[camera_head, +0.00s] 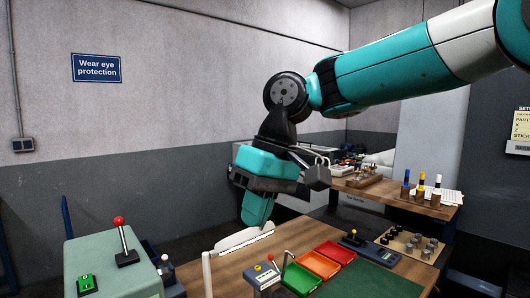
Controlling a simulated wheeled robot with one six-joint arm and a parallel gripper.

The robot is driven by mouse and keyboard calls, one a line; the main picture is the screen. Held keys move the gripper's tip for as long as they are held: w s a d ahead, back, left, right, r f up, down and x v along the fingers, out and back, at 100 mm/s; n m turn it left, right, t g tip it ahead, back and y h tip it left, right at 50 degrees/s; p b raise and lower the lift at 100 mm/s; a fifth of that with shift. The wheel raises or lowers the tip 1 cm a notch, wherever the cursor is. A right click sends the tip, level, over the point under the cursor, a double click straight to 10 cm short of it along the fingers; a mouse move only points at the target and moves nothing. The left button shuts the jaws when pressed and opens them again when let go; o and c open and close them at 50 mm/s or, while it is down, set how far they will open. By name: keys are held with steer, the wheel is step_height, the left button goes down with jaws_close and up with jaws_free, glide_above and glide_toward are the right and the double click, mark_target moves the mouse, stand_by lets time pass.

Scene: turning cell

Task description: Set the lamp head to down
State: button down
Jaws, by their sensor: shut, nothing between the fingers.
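A slim white lamp stands at the front of the wooden bench. Its thin upright post (207,276) rises from below the picture's edge, and its long flat lamp head (240,240) reaches right from the post's top, its right end a little higher. My gripper (257,222) is shut and empty, pointing down just above the right part of the lamp head. Whether it touches the head is not clear from this view. The lamp's base is out of view.
A grey-green box (110,268) with a red-knobbed lever (122,240) and green switch is at left.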

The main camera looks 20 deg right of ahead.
steer(key=w+d+r+m+h+p, duration=0.2)
steer(key=w+d+r+p, duration=0.35)
steer(key=w+r, duration=0.55)
steer(key=shift+t, duration=0.4)
steer(key=f+b, duration=0.2)
steer(key=f, duration=0.1)
steer(key=f+b, duration=0.3)
steer(key=s+f+b, duration=0.1)
steer(key=f+b, duration=0.1)
steer(key=f, duration=0.1)
steer(key=shift+a+f+b, duration=0.15)
steer(key=shift+a+b, duration=0.25)
steer(key=shift+s+f, duration=0.65)
steer(key=shift+s, duration=0.15)
steer(key=shift+s+f, duration=0.35)
steer(key=shift+f, duration=0.1)
steer(key=shift+s, duration=0.15)
steer(key=shift+f+b, duration=0.15)
steer(key=shift+b, duration=0.15)
